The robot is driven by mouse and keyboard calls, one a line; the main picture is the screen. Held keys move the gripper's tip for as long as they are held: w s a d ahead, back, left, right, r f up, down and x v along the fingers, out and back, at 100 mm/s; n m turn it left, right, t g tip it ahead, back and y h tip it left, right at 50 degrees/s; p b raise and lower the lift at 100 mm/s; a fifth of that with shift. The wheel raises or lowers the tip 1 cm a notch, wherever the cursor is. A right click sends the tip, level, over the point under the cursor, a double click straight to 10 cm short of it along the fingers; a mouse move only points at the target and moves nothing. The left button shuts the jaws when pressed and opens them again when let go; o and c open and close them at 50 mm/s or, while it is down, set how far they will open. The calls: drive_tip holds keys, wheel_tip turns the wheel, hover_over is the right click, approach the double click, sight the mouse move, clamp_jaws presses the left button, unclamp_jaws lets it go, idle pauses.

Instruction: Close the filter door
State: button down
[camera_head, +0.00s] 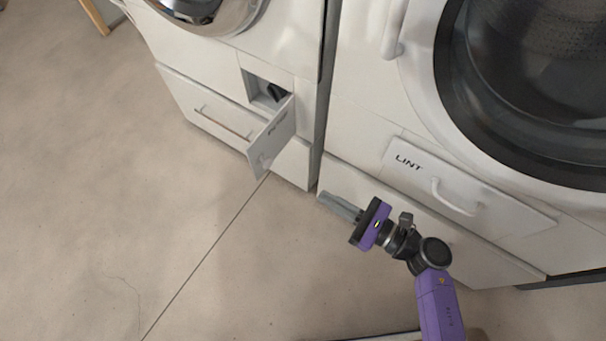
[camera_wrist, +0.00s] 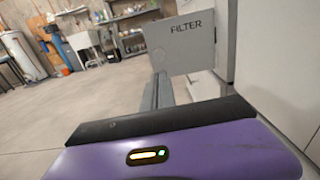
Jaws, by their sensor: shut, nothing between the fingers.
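The filter door (camera_head: 272,138) is a small white flap on the left machine's lower front. It stands swung open, sticking out from a square recess (camera_head: 266,92) with a dark part inside. In the wrist view the door (camera_wrist: 192,44) shows the word FILTER, just beyond my fingers and slightly right. My gripper (camera_head: 328,202) is shut and empty, to the right of and apart from the door in the head view, in front of the machines. In the wrist view the shut fingers (camera_wrist: 158,90) point toward the door's lower left part; I cannot tell the gap.
A drawer front with a bar handle (camera_head: 222,123) lies under the recess. The right machine has a LINT panel (camera_head: 466,190) with a handle, beside my arm. The floor (camera_head: 110,200) at the left is clear. Shelves and a sink (camera_wrist: 84,40) stand far off.

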sight(270, 166)
drive_tip(key=b+x, duration=0.2)
drive_tip(key=x, duration=1.1)
drive_tip(key=shift+w+a+b, duration=0.2)
drive_tip(key=shift+a+b, duration=0.05)
drive_tip(key=shift+b, duration=0.05)
drive_tip(key=shift+a, duration=0.1)
